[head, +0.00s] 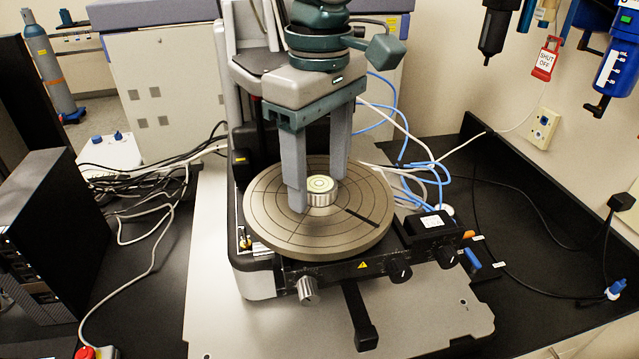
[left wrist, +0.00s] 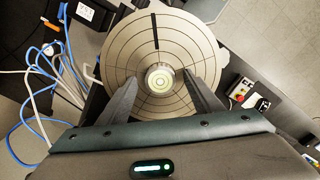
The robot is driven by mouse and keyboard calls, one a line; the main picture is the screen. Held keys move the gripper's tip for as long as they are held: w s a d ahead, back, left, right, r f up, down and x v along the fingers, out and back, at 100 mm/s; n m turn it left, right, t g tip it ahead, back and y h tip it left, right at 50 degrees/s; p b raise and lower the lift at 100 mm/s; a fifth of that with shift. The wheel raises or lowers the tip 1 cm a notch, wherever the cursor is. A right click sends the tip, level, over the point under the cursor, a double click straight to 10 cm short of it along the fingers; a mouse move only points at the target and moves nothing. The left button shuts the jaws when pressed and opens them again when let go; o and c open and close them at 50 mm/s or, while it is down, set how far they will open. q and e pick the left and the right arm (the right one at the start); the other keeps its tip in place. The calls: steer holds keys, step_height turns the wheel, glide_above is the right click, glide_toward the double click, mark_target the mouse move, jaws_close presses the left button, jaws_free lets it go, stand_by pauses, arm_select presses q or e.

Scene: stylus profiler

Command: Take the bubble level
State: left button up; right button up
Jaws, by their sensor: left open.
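The bubble level (head: 320,190) is a small round silver piece with a pale green top and ring markings. It stands flat on the round, grid-marked stage (head: 270,232), near its middle. It also shows in the left wrist view (left wrist: 160,82), between the two fingers. My left gripper (head: 318,195) points down over the stage and is open, one finger on either side of the level. In the left wrist view a gap shows between each finger and the level. My right gripper is in neither view.
The stage sits on a black profiler base with knobs (head: 307,291) at its front, on a grey plate (head: 215,300). Blue and white cables (head: 420,180) run behind it. A black computer case (head: 45,230) stands at left. A low black wall (head: 560,200) edges the right.

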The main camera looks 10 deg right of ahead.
mark_target(321, 185)
arm_select(q)
steer(key=c, duration=1.3)
steer(key=shift+o, duration=0.2)
steer(key=shift+r, duration=0.1)
steer(key=shift+r+b, duration=0.65)
steer(key=shift+r, duration=0.15)
steer(key=shift+s+r+b, duration=0.25)
steer(key=shift+r+b, duration=0.4)
steer(key=shift+r, duration=0.55)
steer(key=s+d+r+b, duration=0.2)
steer(key=s+r+b, duration=0.2)
steer(key=s+r, duration=0.3)
steer(key=shift+s+d, duration=0.35)
steer(key=shift+s, duration=1.6)
